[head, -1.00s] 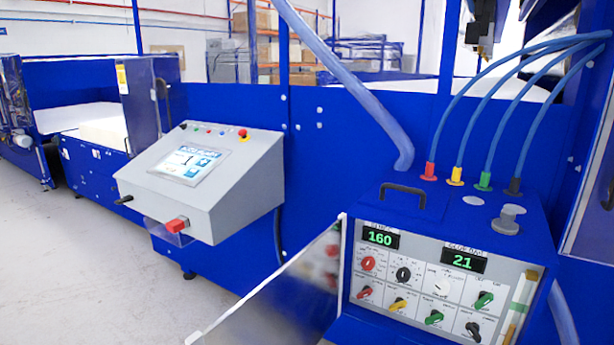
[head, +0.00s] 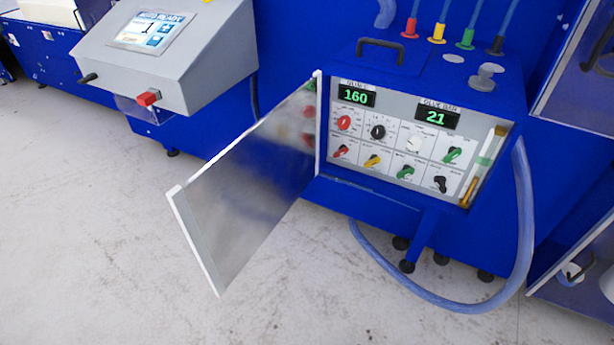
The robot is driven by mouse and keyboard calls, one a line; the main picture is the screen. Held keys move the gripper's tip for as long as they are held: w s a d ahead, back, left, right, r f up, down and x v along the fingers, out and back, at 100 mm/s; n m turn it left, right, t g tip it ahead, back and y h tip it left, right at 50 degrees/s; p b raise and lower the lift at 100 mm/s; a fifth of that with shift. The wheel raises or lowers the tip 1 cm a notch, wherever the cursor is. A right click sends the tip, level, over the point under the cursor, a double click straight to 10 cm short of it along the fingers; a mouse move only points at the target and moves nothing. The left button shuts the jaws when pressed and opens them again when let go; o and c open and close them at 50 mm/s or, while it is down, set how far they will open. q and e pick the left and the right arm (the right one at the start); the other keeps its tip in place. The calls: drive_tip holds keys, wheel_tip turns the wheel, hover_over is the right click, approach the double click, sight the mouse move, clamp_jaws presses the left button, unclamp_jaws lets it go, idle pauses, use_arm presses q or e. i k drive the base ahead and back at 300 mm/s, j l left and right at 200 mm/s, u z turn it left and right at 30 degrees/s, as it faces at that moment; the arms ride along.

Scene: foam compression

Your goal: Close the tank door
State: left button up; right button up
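The tank door (head: 245,190) is a see-through panel with a pale frame. It stands swung open, out to the left of the blue tank unit (head: 400,205), joined along the panel's left edge. Its free edge points toward the lower left over the floor. The control panel (head: 400,135) behind it is uncovered, with green readouts of 160 and 21 and several colored knobs. A black handle (head: 395,45) sits on top of the tank. Neither of my grippers shows in the head view.
A grey console (head: 165,50) with a screen and a red button (head: 148,98) stands to the left. A blue hose (head: 520,240) loops down at the right of the tank. The floor (head: 130,260) in front of the door is clear.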

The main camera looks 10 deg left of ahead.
sight(225, 212)
drive_tip(key=i+j+z, duration=0.1)
drive_tip(key=j+z, duration=0.9)
drive_tip(key=k+j, duration=0.1)
drive_tip(key=j, duration=0.2)
drive_tip(key=k+j, duration=0.1)
drive_tip(key=j, duration=0.25)
drive_tip(key=k+j+z, duration=0.1)
drive_tip(key=j, duration=0.25)
drive_tip(key=k+j, duration=0.1)
drive_tip(key=j, duration=0.2)
drive_tip(key=k, duration=0.2)
